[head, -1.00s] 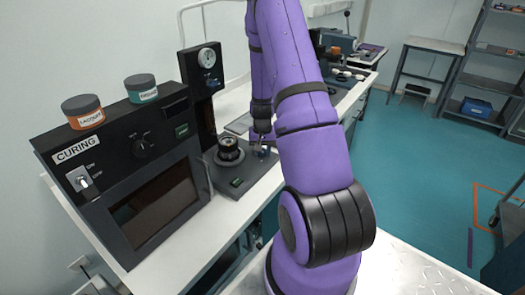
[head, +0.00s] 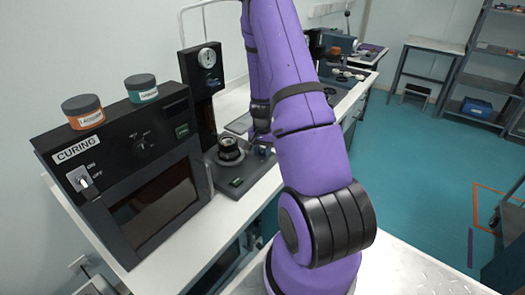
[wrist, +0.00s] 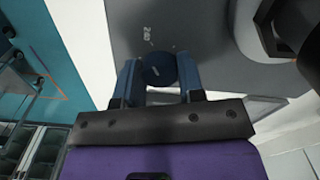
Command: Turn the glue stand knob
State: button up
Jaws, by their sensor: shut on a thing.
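The glue stand (head: 240,182) is a dark grey base on the white bench with a tall black column and a round dial (head: 207,58). A black ringed holder (head: 229,150) stands on the base. In the wrist view the small dark blue round knob (wrist: 158,70) sits on the grey base, beside faint white lettering. My gripper (wrist: 160,76) has its two blue fingers on either side of the knob and is shut on it. In the head view the gripper (head: 264,146) is at the base, right of the holder, partly hidden by my purple arm.
The black curing oven (head: 130,160) stands left of the glue stand, with an orange jar (head: 84,112) and a teal-labelled jar (head: 141,88) on top. The holder shows close to the fingers at upper right in the wrist view (wrist: 270,30). Teal floor lies right of the bench.

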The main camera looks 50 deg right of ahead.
aim_at(262, 151)
jog(key=o, duration=0.9)
notch_tip(262, 151, up, 11)
jog(key=shift+f, duration=0.1)
dwell(0.5)
